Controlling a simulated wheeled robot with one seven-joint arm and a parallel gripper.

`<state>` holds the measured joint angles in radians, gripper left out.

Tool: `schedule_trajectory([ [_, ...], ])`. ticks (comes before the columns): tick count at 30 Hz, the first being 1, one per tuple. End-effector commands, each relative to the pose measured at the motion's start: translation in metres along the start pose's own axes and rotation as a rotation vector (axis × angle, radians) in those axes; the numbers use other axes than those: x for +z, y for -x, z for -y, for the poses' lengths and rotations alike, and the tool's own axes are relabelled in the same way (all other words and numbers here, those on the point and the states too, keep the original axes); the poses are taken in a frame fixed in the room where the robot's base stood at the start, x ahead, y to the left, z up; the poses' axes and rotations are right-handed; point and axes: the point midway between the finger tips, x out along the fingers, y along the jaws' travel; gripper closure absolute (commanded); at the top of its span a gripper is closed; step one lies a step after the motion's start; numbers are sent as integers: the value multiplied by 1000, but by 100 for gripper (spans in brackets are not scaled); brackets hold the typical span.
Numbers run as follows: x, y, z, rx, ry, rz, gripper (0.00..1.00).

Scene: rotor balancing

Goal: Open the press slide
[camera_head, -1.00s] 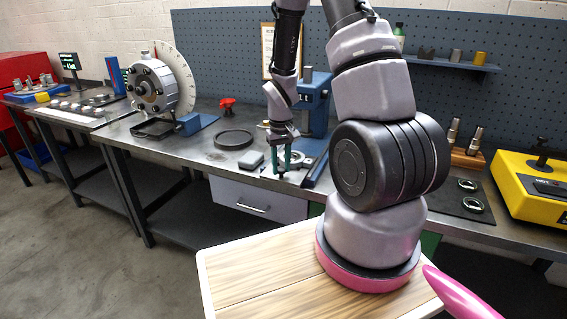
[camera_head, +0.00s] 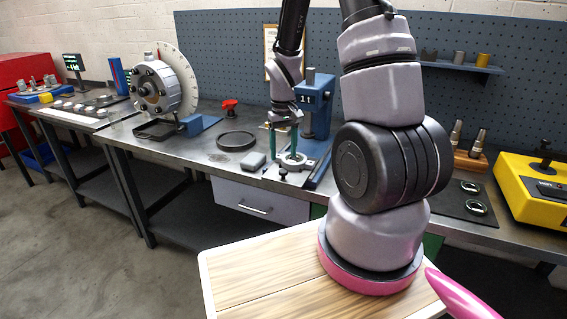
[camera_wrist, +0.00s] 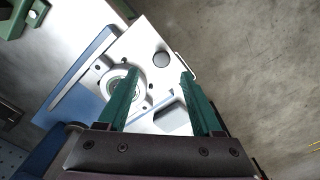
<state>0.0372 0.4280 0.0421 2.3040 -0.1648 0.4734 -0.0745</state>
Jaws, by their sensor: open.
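The blue press (camera_head: 319,105), marked "1 t", stands on the metal bench in the head view. At its foot is the pale slide plate (camera_head: 291,178) with a round ring seat (camera_head: 292,159). In the wrist view the slide plate (camera_wrist: 139,42) shows the ring seat (camera_wrist: 122,85), a dark round knob (camera_wrist: 161,59) and a thin handle at its right edge. My gripper (camera_head: 284,156) points down over the plate, with green fingers apart and nothing between them. In the wrist view my gripper (camera_wrist: 159,73) spans the plate between ring and handle. Whether a finger touches the plate cannot be told.
A drawer (camera_head: 258,200) is under the bench. The rotor stand (camera_head: 160,88) is further left, a yellow device (camera_head: 530,190) at right.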

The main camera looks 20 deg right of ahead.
Motion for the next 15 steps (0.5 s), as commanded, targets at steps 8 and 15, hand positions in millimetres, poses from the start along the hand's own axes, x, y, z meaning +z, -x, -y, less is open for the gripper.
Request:
schedule_trajectory([
  [8,0,43,0,0,0,-2,33],
  [15,0,50,0,0,1,1,33],
])
